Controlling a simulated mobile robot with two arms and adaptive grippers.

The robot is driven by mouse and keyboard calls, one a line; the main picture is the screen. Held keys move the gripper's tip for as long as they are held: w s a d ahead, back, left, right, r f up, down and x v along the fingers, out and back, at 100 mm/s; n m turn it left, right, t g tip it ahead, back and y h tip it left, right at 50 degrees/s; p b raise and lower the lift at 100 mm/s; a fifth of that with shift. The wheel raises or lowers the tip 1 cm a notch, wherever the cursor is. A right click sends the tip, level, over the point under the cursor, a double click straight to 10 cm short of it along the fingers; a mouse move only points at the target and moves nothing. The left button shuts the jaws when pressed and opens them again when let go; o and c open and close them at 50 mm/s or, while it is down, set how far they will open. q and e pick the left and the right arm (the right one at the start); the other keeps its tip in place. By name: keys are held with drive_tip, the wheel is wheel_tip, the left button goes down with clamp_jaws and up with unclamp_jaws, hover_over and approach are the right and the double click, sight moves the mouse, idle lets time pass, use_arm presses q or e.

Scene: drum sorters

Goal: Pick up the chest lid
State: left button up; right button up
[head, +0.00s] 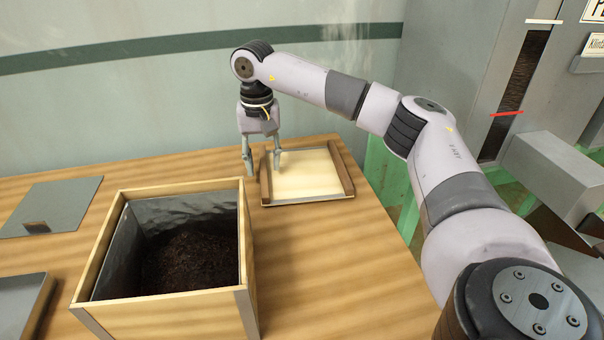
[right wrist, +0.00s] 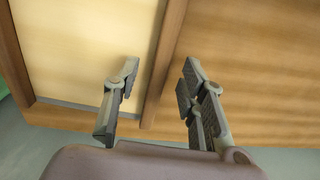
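The chest lid (head: 308,175) is a flat cream panel with a dark wooden bar along each side. It lies on the table to the right of and behind the open wooden chest (head: 173,310). My right gripper (head: 263,166) points down at the lid's left bar, fingers apart. In the right wrist view, the lid (right wrist: 85,50) is at left and its bar (right wrist: 166,60) runs between the open fingers of the gripper (right wrist: 160,80). I cannot tell whether a finger touches the bar. My left gripper is not in view.
The chest is lined with grey metal and holds dark soil (head: 192,262). A flat grey plate (head: 55,204) and a grey box-like piece (head: 20,305) lie on the wooden table (head: 320,250) at left. A grey machine (head: 450,60) with green framing stands at right. The wall is behind.

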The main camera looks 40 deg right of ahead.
drive_tip(key=shift+f, duration=0.95)
drive_tip(key=shift+c, duration=0.2)
clamp_jaws()
drive_tip(key=shift+r, duration=0.1)
